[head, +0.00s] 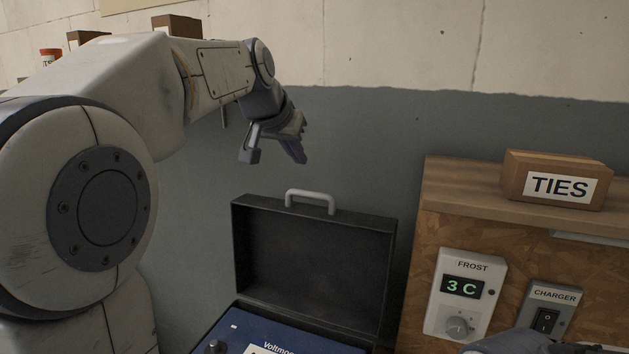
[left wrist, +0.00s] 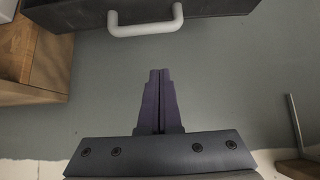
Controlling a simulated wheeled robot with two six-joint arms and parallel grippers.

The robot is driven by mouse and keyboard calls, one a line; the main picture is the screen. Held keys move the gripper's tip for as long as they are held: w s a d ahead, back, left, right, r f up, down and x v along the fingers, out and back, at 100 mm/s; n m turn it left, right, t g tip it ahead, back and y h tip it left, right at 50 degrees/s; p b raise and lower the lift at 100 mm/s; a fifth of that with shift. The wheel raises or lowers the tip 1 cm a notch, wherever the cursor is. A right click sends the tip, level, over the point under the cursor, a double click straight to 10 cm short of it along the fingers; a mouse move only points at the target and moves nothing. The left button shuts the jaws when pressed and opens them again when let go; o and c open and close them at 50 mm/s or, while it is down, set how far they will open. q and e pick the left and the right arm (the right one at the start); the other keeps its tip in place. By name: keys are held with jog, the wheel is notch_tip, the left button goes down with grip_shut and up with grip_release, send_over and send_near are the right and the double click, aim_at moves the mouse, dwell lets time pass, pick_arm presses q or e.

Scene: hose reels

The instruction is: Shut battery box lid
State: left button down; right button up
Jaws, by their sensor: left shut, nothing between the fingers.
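The battery box lid (head: 312,262) is black and stands open, roughly upright, with a light grey handle (head: 310,201) on its top edge. The box's blue panel (head: 262,336) shows below it at the bottom of the head view, partly cut off. My left gripper (head: 302,158) is shut and empty, above the lid and apart from it, in front of the grey wall. In the left wrist view its shut fingers (left wrist: 159,80) point toward the handle (left wrist: 147,24) and lid edge (left wrist: 215,8), with a gap between. A part of my right arm may show at the lower right; its gripper jaws do not show.
A wooden cabinet (head: 478,235) stands right of the lid, with a TIES box (head: 556,180) on top. A frost thermostat (head: 463,292) and a charger switch (head: 549,311) are on its front. The wall is close behind.

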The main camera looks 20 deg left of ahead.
pick_arm(q)
jog(key=p, duration=0.3)
send_over(305, 206)
jog(key=w, duration=0.4)
notch_tip(305, 206, down, 7)
jog(key=s, duration=0.4)
jog(key=shift+r+p, duration=0.1)
jog(key=shift+p, duration=0.25)
jog(key=shift+s+f, duration=0.2)
jog(key=shift+s, duration=0.2)
jog(key=shift+d, duration=0.1)
